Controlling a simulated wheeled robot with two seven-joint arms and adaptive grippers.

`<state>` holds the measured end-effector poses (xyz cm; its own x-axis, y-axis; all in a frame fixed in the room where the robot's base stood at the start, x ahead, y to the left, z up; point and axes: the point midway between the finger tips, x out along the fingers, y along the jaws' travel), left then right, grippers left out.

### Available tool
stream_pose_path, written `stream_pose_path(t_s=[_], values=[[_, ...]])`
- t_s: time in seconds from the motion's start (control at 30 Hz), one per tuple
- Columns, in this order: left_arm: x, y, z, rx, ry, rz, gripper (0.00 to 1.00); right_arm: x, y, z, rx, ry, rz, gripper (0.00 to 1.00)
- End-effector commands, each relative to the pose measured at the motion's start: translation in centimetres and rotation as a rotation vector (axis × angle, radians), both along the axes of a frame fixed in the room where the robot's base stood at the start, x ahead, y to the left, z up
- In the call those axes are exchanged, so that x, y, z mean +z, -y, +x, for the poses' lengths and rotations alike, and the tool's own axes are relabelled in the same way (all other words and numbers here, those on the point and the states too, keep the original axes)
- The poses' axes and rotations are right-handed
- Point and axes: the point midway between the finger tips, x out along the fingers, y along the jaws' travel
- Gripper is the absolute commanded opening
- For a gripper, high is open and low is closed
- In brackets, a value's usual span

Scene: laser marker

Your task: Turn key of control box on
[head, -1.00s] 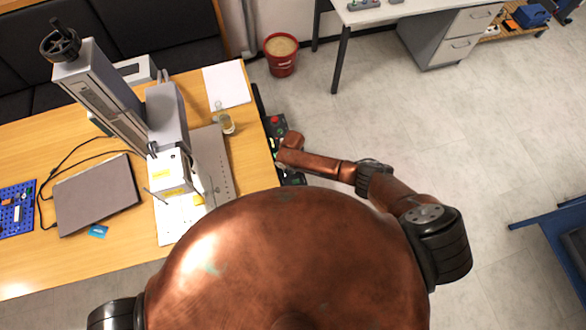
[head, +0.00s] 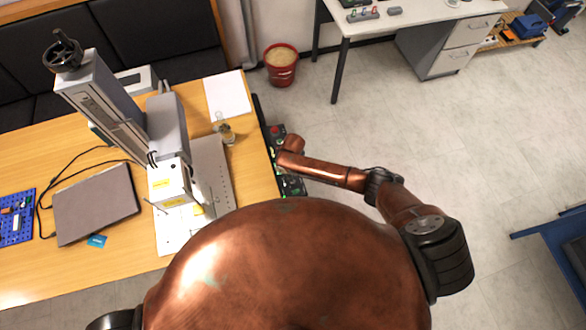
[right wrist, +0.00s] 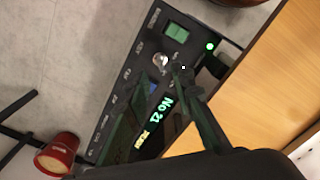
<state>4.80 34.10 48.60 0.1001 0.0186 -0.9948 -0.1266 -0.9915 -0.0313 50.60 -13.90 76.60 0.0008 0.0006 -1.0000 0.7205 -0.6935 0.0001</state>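The dark control box (head: 296,187) sits at the right edge of the wooden table in the head view, partly hidden under my right arm. In the right wrist view its panel (right wrist: 108,100) shows a silver key switch (right wrist: 160,60), a green-lit rocker switch (right wrist: 175,32), a small green light (right wrist: 210,46) and a green display reading "No 21" (right wrist: 165,112). My right gripper (right wrist: 182,70) has its dark fingertips close beside the key switch. Contact with it and the finger gap are unclear. My left gripper is out of view.
The laser marker (head: 168,125) stands on the table (head: 65,130), with a closed laptop (head: 95,203), a white sheet (head: 227,95) and a small bottle (head: 226,133). A red bucket (head: 281,70) stands on the floor beyond.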

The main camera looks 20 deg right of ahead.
Motion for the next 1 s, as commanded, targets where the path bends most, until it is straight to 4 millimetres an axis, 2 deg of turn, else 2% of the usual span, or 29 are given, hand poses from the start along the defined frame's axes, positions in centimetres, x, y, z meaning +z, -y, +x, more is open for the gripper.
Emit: stream_pose_path(t_s=[0.03, 0.2, 0.4, 1.0], values=[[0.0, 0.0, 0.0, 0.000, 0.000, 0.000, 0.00, 1.1, 0.0, 0.0, 0.000, 0.001, 0.001, 0.22], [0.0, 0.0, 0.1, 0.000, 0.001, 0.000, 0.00, 4.4, 0.1, 0.0, 0.000, 0.001, 0.001, 0.22], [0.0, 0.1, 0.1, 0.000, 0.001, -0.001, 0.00, 6.7, 0.0, 0.0, -0.001, -0.001, -0.001, 0.22], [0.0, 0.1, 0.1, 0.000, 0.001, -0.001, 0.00, 7.1, 0.0, 0.0, -0.001, -0.001, -0.001, 0.22]])
